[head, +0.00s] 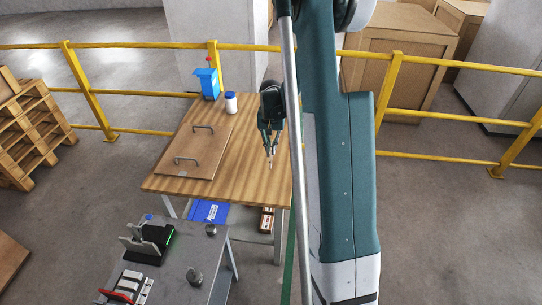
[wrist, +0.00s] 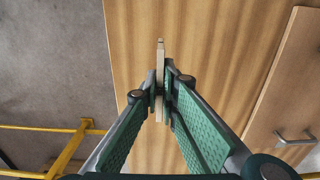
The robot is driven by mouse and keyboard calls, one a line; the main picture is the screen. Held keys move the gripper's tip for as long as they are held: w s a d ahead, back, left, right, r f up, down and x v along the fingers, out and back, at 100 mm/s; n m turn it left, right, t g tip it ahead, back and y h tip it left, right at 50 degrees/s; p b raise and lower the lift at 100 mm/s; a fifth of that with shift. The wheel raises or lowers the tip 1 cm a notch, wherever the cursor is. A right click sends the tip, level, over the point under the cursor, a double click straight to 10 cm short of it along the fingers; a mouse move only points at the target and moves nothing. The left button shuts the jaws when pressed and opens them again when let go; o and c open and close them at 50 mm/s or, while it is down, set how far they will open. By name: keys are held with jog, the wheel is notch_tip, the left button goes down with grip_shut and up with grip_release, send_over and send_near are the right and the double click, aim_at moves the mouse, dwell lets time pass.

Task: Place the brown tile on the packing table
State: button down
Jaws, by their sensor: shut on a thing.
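My gripper (head: 269,146) is over the right part of the wooden-topped table (head: 236,166), pointing down. In the wrist view my gripper (wrist: 159,88) is shut on a thin, light brown tile (wrist: 160,58), seen edge-on between the fingertips. The tile also shows as a small sliver below the fingers in the head view (head: 270,163). The wooden tabletop (wrist: 200,50) lies beneath it in the wrist view. I cannot tell whether the tile touches the tabletop.
A brown board with two handles (head: 197,145) lies on the table's left part. A blue dispenser (head: 208,80) and a white jar (head: 231,103) stand at the back. A grey bench (head: 185,262) with devices is in front. Yellow railings (head: 140,131) run behind.

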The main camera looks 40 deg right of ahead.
jog(key=shift+f+b, duration=0.4)
jog(key=shift+f, duration=1.45)
jog(key=shift+f, duration=0.1)
jog(key=c, duration=2.6)
grip_release()
notch_tip(320, 180, up, 12)
jog(key=shift+r+p, duration=0.1)
jog(key=shift+p, duration=0.9)
